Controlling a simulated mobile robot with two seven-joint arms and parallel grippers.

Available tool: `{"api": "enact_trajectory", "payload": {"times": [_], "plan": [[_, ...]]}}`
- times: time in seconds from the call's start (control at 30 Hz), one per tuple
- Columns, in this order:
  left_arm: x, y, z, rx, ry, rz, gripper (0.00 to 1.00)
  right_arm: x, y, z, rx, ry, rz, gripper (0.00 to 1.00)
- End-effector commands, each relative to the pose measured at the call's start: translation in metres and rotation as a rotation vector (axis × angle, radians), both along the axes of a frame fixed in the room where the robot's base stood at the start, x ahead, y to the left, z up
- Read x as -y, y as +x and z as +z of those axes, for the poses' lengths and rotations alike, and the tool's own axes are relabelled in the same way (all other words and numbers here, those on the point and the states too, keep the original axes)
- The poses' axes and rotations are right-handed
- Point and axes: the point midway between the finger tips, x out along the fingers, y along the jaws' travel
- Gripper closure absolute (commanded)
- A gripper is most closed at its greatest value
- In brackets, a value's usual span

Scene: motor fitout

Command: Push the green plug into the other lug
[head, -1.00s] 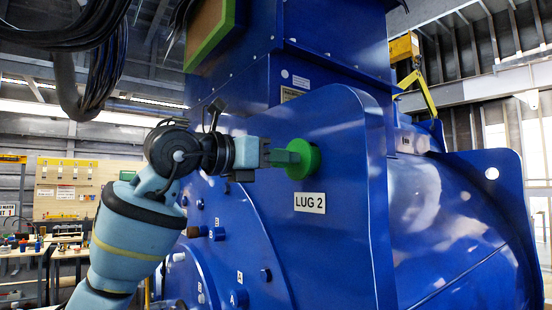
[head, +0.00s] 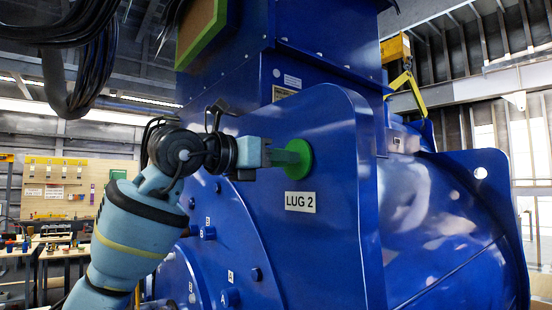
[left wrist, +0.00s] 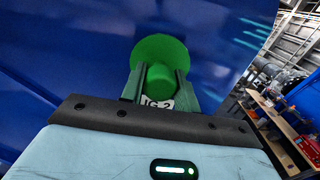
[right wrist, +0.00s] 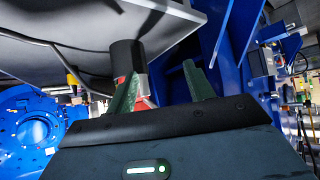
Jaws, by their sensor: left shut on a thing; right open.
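The green plug (head: 299,158) has a round flange that lies against the face of the blue lug marked LUG 2 (head: 335,130). In the left wrist view the plug (left wrist: 160,50) shows its flange and central knob. My left gripper (head: 290,157) is shut on the knob, its fingers (left wrist: 160,85) on either side. The hole behind the flange is hidden. Another blue lug (head: 495,165) at the far right has a bare round hole. My right gripper (right wrist: 162,90) is open, seen only in the right wrist view.
Black cables (head: 75,60) hang at the upper left. A wooden panel with a green frame (head: 203,30) is above. Workbenches (head: 45,255) stand at the back left. A dark cylinder with red (right wrist: 127,65) stands beyond my right fingers, under a grey surface (right wrist: 90,30).

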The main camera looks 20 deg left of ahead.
Motion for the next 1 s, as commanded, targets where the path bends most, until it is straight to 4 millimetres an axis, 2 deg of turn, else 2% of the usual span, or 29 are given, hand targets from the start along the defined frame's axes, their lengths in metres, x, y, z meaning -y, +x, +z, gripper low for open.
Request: {"api": "enact_trajectory", "payload": {"times": [0.2, 0.23, 0.4, 0.77, 1.0], "plan": [[0.003, 0.003, 0.001, 0.002, 0.000, 0.000, 1.00, 0.000, 0.000, 0.000, 0.000, 0.000, 0.000, 0.47], [0.003, 0.004, 0.001, 0.002, 0.000, 0.000, 0.68, 0.000, 0.000, 0.000, 0.000, 0.000, 0.000, 0.47], [0.002, 0.004, 0.001, 0.001, -0.001, 0.000, 0.46, 0.000, 0.000, 0.000, 0.000, 0.000, 0.000, 0.47], [0.000, 0.001, 0.000, 0.000, 0.000, 0.001, 0.44, 0.000, 0.000, -0.001, -0.001, 0.000, 0.000, 0.47], [-0.018, -0.027, -0.001, 0.001, 0.000, 0.003, 0.44, 0.000, -0.004, -0.004, -0.011, 0.000, 0.000, 0.47]]}}
